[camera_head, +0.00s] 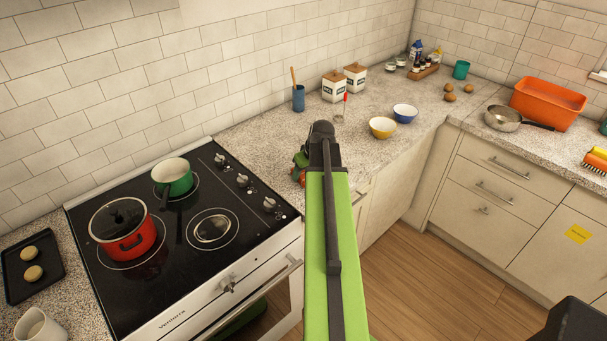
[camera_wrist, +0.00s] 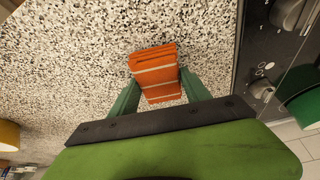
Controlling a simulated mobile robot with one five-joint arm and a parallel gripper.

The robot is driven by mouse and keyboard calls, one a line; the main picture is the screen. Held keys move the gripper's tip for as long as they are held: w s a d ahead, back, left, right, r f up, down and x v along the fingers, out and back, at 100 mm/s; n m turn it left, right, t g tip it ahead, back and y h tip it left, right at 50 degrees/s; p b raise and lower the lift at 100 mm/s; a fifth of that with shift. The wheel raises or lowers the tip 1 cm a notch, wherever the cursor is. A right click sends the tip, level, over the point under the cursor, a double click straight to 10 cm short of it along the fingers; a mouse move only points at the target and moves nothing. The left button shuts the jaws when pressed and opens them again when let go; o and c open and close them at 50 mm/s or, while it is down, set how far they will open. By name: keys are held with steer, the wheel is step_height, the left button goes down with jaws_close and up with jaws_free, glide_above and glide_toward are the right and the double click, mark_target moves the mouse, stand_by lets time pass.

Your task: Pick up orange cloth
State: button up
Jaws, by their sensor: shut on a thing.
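The orange cloth (camera_wrist: 155,74) is a folded piece with pale stripes. In the wrist view it sits between the two green fingers of my gripper (camera_wrist: 158,96), which is shut on it. Speckled countertop shows behind the cloth; I cannot tell whether the cloth touches it. In the head view only a small orange part of the cloth (camera_head: 301,176) shows beside my gripper (camera_head: 302,165), at the counter edge right of the stove. My arm hides the rest.
The black stove (camera_head: 150,225) with a red pot (camera_head: 130,243) and a green pot (camera_head: 175,180) is close on the left. Open floor lies to the right.

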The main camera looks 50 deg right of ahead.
steer(key=r+p, duration=0.5)
steer(key=shift+s+d+r, duration=0.25)
steer(key=shift+s+d, duration=0.1)
steer(key=shift+s, duration=0.05)
steer(key=s+d+r+p, duration=0.5)
steer(key=s+d, duration=0.2)
steer(key=s, duration=0.1)
steer(key=shift+r, duration=0.3)
